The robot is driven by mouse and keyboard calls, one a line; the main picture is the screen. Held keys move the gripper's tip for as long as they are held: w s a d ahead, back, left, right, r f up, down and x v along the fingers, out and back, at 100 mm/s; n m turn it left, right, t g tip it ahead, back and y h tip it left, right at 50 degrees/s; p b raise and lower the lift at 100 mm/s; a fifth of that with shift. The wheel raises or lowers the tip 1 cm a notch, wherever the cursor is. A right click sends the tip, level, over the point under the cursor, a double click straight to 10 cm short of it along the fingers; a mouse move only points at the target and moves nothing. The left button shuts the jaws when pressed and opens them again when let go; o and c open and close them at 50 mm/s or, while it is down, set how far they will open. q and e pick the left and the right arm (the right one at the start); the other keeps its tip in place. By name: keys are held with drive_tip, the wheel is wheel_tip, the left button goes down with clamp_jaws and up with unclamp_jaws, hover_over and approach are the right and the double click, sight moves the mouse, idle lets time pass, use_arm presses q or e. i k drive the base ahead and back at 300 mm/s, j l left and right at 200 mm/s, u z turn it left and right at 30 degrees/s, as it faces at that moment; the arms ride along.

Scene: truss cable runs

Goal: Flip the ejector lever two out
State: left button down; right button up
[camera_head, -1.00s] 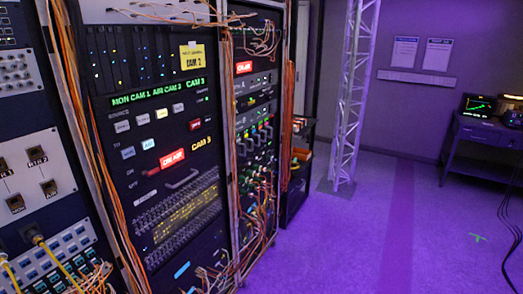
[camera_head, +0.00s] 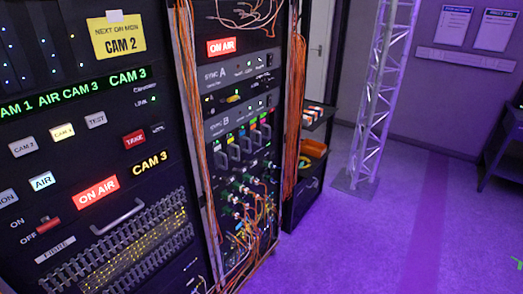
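A row of several small levers or module handles with coloured tabs (camera_head: 245,145) sits in the narrow right rack, below the SYNC B panel (camera_head: 235,118). They look grey with green, yellow and red tops. I cannot tell for certain that these are the ejector levers, and no number on them is readable. Below them is a patch panel (camera_head: 245,205) with orange cables plugged in. Neither of my grippers shows in the view.
The left rack holds a CAM 3 sign (camera_head: 150,163), a red TAKE button (camera_head: 134,139) and a metal handle (camera_head: 119,215). Orange cable bundles (camera_head: 187,90) hang between the racks. A shelf cart (camera_head: 304,190) and a lattice truss (camera_head: 378,100) stand to the right. Purple floor (camera_head: 350,250) is clear.

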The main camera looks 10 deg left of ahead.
sight(240, 172)
drive_tip(key=i+l, duration=0.15)
drive_tip(key=i, duration=0.3)
drive_tip(key=i+l+z, duration=0.1)
drive_tip(key=i, duration=0.35)
drive_tip(key=l, duration=0.1)
